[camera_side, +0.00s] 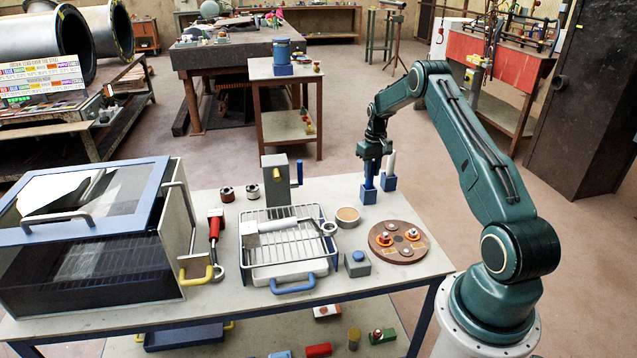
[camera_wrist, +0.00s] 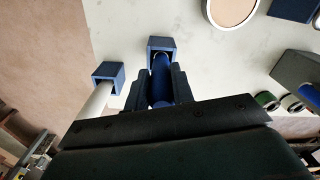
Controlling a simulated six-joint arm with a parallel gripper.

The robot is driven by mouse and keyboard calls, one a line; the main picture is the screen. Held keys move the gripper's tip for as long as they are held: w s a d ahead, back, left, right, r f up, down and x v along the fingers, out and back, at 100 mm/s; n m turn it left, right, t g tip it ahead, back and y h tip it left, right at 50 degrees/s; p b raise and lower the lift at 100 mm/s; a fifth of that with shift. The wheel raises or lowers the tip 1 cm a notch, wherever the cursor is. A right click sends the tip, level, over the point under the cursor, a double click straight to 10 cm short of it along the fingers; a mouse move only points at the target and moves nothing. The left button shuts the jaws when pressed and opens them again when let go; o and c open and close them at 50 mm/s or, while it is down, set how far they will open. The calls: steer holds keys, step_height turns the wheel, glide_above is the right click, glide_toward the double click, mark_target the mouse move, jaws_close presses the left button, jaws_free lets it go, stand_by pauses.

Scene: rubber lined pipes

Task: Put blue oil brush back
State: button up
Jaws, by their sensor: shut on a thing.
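The blue oil brush (camera_side: 369,175) is upright at the back right of the table. My gripper (camera_side: 371,157) points down and is shut on its handle. In the wrist view, the blue handle (camera_wrist: 161,82) lies between my two fingers (camera_wrist: 163,88), and its far end is at the mouth of a square blue holder (camera_wrist: 162,43). In the side view, that holder (camera_side: 368,196) stands directly under the brush, whose lower end appears to be inside it. The brush's bristles are hidden.
A second blue holder (camera_side: 389,184) with a white-handled tool (camera_side: 391,163) stands close by on the right. A round tan-topped dish (camera_side: 347,216), a wire rack tray (camera_side: 288,240) and a brown disc (camera_side: 398,242) are nearer the front. The table's back edge is close behind the holders.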

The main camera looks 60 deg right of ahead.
steer(key=shift+f, duration=0.1)
steer(key=o, duration=1)
steer(key=shift+f, duration=0.1)
step_height(320, 180, up, 12)
steer(key=shift+r, duration=0.2)
stand_by(0.7)
